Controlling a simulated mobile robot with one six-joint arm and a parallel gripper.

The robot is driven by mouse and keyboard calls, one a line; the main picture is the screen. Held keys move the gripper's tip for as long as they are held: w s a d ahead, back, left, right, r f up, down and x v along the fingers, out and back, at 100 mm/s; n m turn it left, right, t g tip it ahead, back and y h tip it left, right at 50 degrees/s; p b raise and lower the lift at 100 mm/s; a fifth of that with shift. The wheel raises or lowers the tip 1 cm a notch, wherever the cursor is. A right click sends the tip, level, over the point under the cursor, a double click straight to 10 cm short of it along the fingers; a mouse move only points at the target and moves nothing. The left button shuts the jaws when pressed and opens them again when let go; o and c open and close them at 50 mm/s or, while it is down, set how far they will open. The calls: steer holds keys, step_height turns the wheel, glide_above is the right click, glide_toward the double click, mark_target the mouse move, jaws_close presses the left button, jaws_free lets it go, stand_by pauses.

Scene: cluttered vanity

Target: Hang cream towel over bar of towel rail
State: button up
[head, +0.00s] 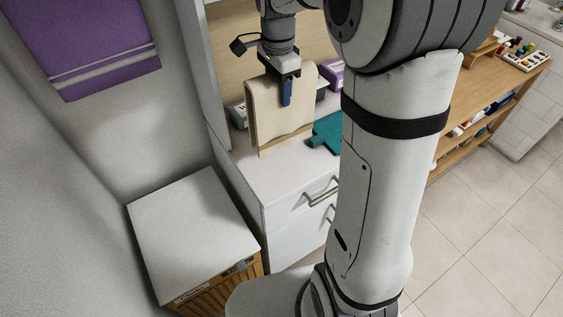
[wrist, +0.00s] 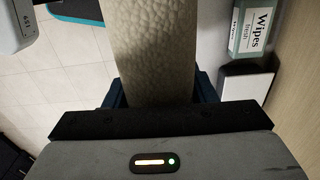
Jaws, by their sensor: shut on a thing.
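The cream towel (head: 283,112) hangs folded from my gripper (head: 287,92), above the white vanity top in the head view. My gripper points down and is shut on the towel's upper part. In the wrist view the towel (wrist: 152,45) runs between the two dark fingers of my gripper (wrist: 157,88). The towel's lower edge is close to the counter; I cannot tell whether it touches. A purple towel (head: 90,40) hangs on the wall at the upper left. The bar of the towel rail cannot be made out.
A teal item (head: 327,132) lies on the white counter (head: 280,168) beside the cream towel. A wipes box (wrist: 256,27) shows in the wrist view. A white-topped hamper (head: 190,225) stands at the lower left. A wooden shelf unit (head: 490,85) with small items stands at right.

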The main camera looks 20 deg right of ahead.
step_height(320, 180, down, 10)
steer(key=p, duration=0.2)
steer(key=shift+r, duration=0.15)
steer(key=shift+a, duration=0.1)
steer(key=shift+f, duration=0.2)
steer(key=o, duration=1.4)
step_height(320, 180, up, 7)
steer(key=b, duration=0.2)
steer(key=s+r+n+t, duration=0.3)
steer(key=s+n, duration=1.1)
steer(key=s, duration=0.7)
steer(key=shift+s+d+r+n, duration=0.3)
steer(key=shift+d+r+n, duration=0.1)
steer(key=shift+r, duration=0.15)
